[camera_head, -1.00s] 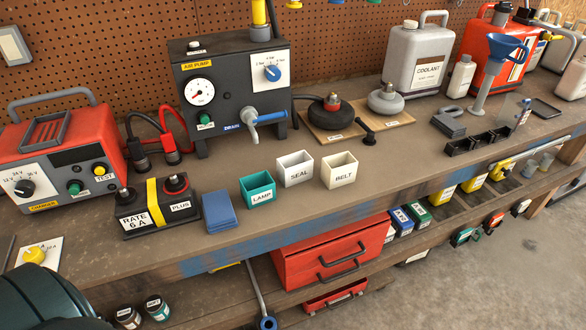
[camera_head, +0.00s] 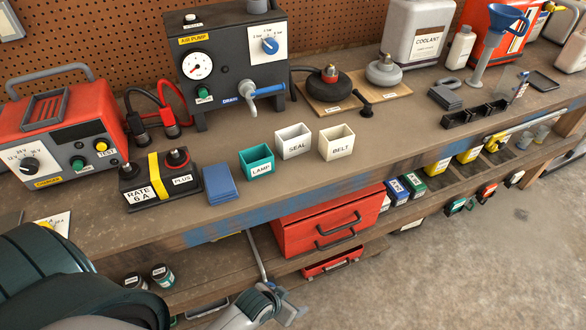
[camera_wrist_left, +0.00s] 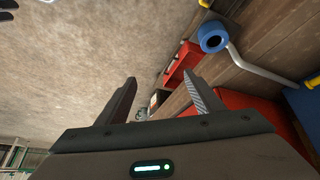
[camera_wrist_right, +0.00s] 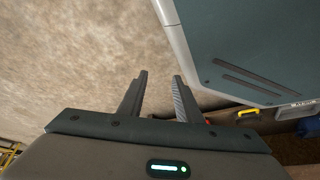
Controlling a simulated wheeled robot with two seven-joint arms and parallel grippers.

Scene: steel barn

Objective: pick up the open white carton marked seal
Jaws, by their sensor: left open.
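The open white carton marked SEAL (camera_head: 294,146) stands upright on the workbench. It sits between the teal LAMP carton (camera_head: 258,164) and the cream BELT carton (camera_head: 338,145). My left gripper (camera_head: 292,314) is low in front of the bench, below and well apart from the cartons. In the left wrist view its two fingers (camera_wrist_left: 163,98) are spread with nothing between them. My right gripper is outside the head view. In the right wrist view its fingers (camera_wrist_right: 160,95) stand apart and empty above the floor. The SEAL carton does not show in either wrist view.
A blue block (camera_head: 220,184) and the black RATE box (camera_head: 160,180) stand left of the cartons. The air pump (camera_head: 232,65) is behind them. A red drawer unit (camera_head: 325,228) is under the bench top. The bench front near the cartons is clear.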

